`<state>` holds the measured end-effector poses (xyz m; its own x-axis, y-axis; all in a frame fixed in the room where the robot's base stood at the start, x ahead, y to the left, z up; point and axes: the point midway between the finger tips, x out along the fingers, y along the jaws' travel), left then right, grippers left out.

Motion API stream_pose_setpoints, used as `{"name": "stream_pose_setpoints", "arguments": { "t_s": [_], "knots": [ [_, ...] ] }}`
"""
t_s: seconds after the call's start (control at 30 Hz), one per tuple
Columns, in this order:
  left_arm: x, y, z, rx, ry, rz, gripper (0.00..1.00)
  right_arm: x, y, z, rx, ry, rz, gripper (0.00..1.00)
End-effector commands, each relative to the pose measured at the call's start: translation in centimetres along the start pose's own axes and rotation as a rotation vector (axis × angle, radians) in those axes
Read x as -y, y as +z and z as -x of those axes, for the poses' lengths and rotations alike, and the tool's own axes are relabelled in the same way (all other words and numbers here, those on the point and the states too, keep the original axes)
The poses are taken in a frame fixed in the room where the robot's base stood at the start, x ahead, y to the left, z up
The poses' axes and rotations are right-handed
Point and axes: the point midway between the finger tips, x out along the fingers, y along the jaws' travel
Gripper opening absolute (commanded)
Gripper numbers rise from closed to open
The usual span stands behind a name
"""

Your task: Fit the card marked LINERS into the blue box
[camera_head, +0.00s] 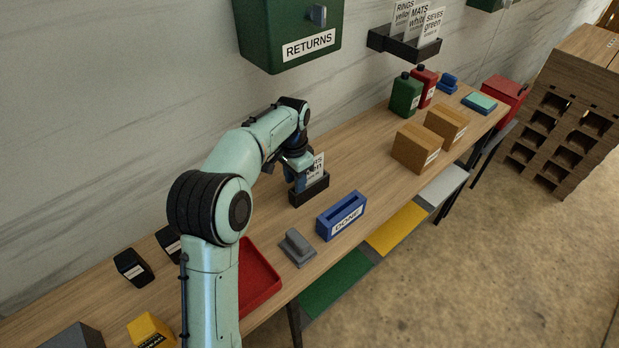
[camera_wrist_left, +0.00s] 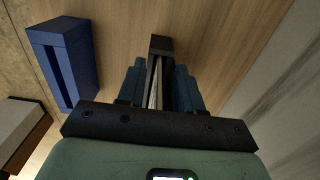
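The blue box (camera_head: 341,218) has a slot in its top and a DONE label. It stands on the table, and it also shows at the upper left of the left wrist view (camera_wrist_left: 82,68). A black holder (camera_head: 310,193) stands behind it to the left. A white card (camera_head: 319,163) stands in the holder, its print partly hidden, so I cannot read LINERS on it. My left gripper (camera_head: 299,180) is down at the holder. In the left wrist view its fingers (camera_wrist_left: 160,85) are apart, on either side of the edge-on card and holder. My right gripper is out of view.
A grey block (camera_head: 297,246) and a red tray (camera_head: 258,280) lie left of the blue box. Cardboard boxes (camera_head: 415,148) and bottles (camera_head: 406,95) stand farther right. A wall rack (camera_head: 405,45) holds several cards above the table. A green RETURNS box (camera_head: 290,25) hangs on the wall.

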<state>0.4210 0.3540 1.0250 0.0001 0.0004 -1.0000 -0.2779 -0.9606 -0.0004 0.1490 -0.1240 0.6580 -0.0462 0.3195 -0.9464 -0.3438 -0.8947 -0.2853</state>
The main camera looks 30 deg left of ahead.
Motion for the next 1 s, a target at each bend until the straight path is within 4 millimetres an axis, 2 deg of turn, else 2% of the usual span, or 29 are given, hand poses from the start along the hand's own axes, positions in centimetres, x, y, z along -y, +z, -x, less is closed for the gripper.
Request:
{"name": "stream_pose_setpoints", "arguments": {
  "t_s": [0.03, 0.13, 0.67, 0.77, 1.0],
  "knots": [
    [0.0, 0.0, 0.1, 0.0, 0.0, 0.0, 0.32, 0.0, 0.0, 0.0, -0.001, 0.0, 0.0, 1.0],
    [0.0, 0.0, 0.1, 0.0, 0.0, 0.0, 0.0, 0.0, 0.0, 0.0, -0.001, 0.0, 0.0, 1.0],
    [-0.2, 0.0, 0.5, -0.001, 0.0, -0.001, 0.0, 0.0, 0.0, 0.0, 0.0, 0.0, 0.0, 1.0],
    [-0.5, -0.1, 1.2, -0.003, 0.0, -0.002, 0.0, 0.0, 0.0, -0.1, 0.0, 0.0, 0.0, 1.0],
    [-0.4, -0.2, 5.0, -0.005, -0.001, -0.001, 0.0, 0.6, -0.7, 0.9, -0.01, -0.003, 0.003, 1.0]
  ]
}}
